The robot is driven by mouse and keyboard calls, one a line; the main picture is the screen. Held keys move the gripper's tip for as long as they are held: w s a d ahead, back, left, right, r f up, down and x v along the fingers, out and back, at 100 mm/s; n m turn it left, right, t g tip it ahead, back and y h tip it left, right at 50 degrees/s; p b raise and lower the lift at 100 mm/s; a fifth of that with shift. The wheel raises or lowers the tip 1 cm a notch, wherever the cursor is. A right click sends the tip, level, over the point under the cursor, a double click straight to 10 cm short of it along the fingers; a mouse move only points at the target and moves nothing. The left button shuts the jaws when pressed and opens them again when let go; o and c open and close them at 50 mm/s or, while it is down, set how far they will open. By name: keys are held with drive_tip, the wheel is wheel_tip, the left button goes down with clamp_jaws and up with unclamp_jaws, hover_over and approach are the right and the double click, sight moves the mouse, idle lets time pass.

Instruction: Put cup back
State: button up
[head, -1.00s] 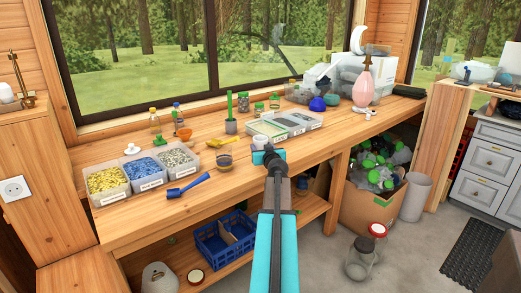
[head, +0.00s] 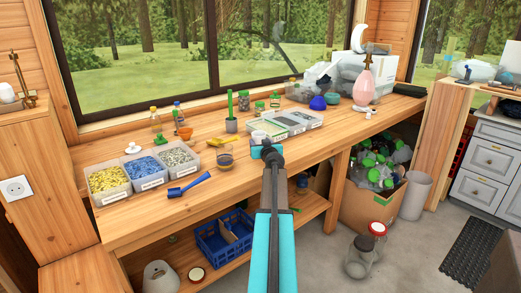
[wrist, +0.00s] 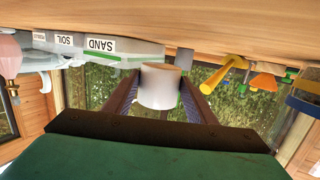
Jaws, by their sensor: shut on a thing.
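A small white cup (wrist: 160,86) is between the two dark fingers of my gripper (wrist: 160,98) in the wrist view, which shows the scene upside down. My gripper is shut on the cup. In the head view the cup (head: 258,136) shows as a white spot just beyond my gripper (head: 265,150), in front of the labelled trays (head: 292,122). My arm hides part of it. It looks to be slightly above the wooden workbench (head: 235,188), but the gap is hard to tell.
A glass of amber-brown stuff (head: 225,160) and a yellow scoop (head: 217,142) are left of my gripper. Bins of coloured granules (head: 110,184) and a blue brush-like tool (head: 188,187) lie farther left. A pink bottle (head: 364,88) stands right. The bench's front middle is clear.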

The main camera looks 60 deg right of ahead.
drive_tip(key=shift+w+d, duration=0.2)
drive_tip(key=shift+d, duration=0.1)
drive_tip(key=shift+f, duration=1.8)
drive_tip(key=shift+f+b, duration=0.1)
drive_tip(key=shift+b, duration=0.2)
drive_tip(key=o, duration=1.1)
drive_tip(key=shift+o, duration=0.2)
drive_tip(key=shift+r+p, duration=0.2)
drive_tip(key=shift+p, duration=0.1)
drive_tip(key=shift+b+v, duration=0.35)
drive_tip(key=shift+v, duration=1.15)
drive_tip(key=shift+b+v, duration=0.65)
drive_tip(key=shift+v, duration=3.85)
